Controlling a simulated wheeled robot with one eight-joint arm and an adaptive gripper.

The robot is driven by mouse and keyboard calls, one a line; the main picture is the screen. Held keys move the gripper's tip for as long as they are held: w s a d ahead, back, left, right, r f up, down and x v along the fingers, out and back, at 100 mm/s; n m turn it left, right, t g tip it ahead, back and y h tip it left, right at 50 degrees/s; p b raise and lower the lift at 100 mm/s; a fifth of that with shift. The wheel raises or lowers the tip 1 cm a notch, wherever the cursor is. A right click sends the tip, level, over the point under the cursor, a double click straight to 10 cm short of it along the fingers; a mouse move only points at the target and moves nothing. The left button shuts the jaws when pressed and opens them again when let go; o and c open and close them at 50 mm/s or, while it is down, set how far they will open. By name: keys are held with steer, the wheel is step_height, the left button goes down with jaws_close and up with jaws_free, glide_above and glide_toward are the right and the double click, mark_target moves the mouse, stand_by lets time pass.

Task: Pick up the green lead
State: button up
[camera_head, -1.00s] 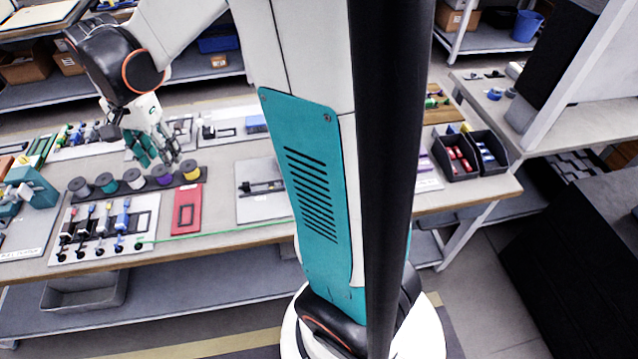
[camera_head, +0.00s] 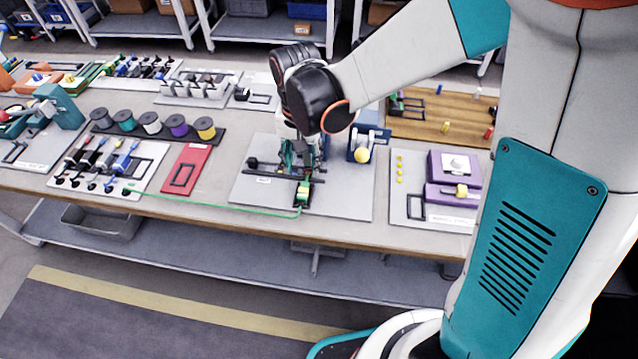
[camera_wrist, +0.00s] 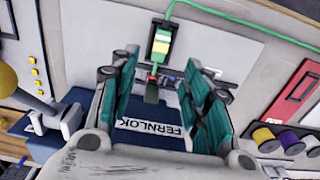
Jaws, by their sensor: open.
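The green lead (camera_head: 215,206) runs along the front of the table, from a black plug (camera_head: 130,190) on the plug board to a green-and-yellow connector (camera_head: 302,195) on the grey plate. In the wrist view the connector (camera_wrist: 160,42) lies beyond my fingertips, with a red tip toward me and the green cable (camera_wrist: 230,19) curving off to the right. My gripper (camera_head: 298,160) points down over the grey plate, just behind the connector. In the wrist view my gripper (camera_wrist: 158,85) has its teal fingers apart on either side, with no lead between them.
A dark bar fixture (camera_head: 275,175) stands on the grey plate (camera_head: 345,203) under my gripper. A blue block with a yellow knob (camera_head: 362,156) is close on the right. A red panel (camera_head: 186,170) and a spool rack (camera_head: 160,135) lie left. A purple device (camera_head: 455,178) stands right.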

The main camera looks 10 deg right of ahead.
steer(key=b, duration=0.2)
glide_above(303, 191)
step_height(303, 191, down, 6)
steer(key=shift+w+d+f, duration=0.1)
steer(key=shift+d, duration=0.05)
steer(key=shift+a+f+b, duration=0.2)
steer(key=shift+f+b, duration=1.15)
steer(key=shift+f, duration=1.25)
steer(key=shift+r, duration=0.1)
steer(key=shift+s, duration=0.2)
steer(key=shift+c, duration=0.5)
jaws_close()
